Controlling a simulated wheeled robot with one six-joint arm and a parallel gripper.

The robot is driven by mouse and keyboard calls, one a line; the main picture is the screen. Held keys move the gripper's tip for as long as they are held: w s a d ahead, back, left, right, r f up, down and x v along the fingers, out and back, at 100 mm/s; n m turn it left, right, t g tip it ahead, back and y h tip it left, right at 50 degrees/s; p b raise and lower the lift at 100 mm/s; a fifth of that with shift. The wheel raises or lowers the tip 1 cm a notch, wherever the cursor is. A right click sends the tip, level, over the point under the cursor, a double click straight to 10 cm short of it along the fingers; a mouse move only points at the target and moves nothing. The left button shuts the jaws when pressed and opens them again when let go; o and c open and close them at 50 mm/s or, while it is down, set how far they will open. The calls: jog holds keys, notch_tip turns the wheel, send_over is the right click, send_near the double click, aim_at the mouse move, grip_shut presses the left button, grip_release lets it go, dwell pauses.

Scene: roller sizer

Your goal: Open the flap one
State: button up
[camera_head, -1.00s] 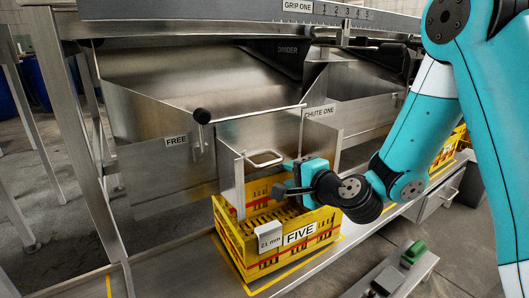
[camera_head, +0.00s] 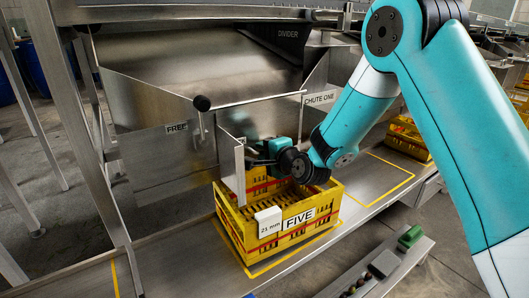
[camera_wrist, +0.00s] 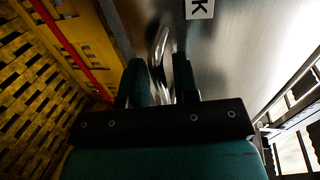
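Flap one is the bare metal panel (camera_head: 240,175) hanging at the mouth of chute one, in front of and above yellow crate FIVE. A label is partly visible on its face. My gripper (camera_head: 258,158) is at the flap's front face and hides its handle in the head view. In the wrist view, the bright curved handle (camera_wrist: 160,45) lies between the two fingers of my gripper (camera_wrist: 162,75). The fingers are close to the handle on both sides; I cannot tell whether they press on it.
Yellow crate FIVE (camera_head: 275,250) stands under the flap on the metal shelf, with a white 21 mm tag (camera_head: 268,222). A lever with a black knob (camera_head: 202,103) sits left of the flap near the FREE label (camera_head: 177,128). Another yellow crate (camera_head: 408,142) is farther right.

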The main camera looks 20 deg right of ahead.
grip_shut()
jog(key=shift+r, duration=0.1)
